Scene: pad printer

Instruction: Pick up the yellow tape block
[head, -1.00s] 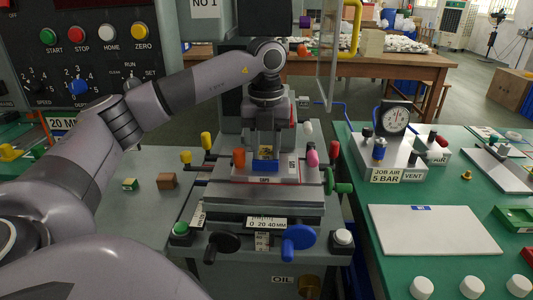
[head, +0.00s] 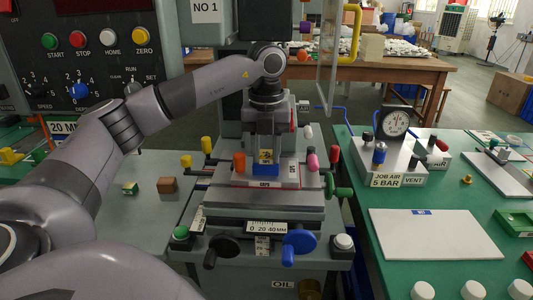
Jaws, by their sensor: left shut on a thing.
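My left gripper (head: 265,155) points straight down over the printer's work table, with its fingers shut on the small yellow tape block (head: 265,157). The block shows yellow with some blue between the fingers. It is over the white plate labelled CUPS (head: 265,184); I cannot tell whether it touches what is below. The fingers hide its sides. My right gripper is not in view.
An orange knob (head: 239,162) stands just left of the gripper and a pink one (head: 313,162) to the right. A yellow-green block (head: 130,188) and a brown block (head: 167,186) lie on the grey bench at left. A clear guard (head: 328,55) hangs at upper right.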

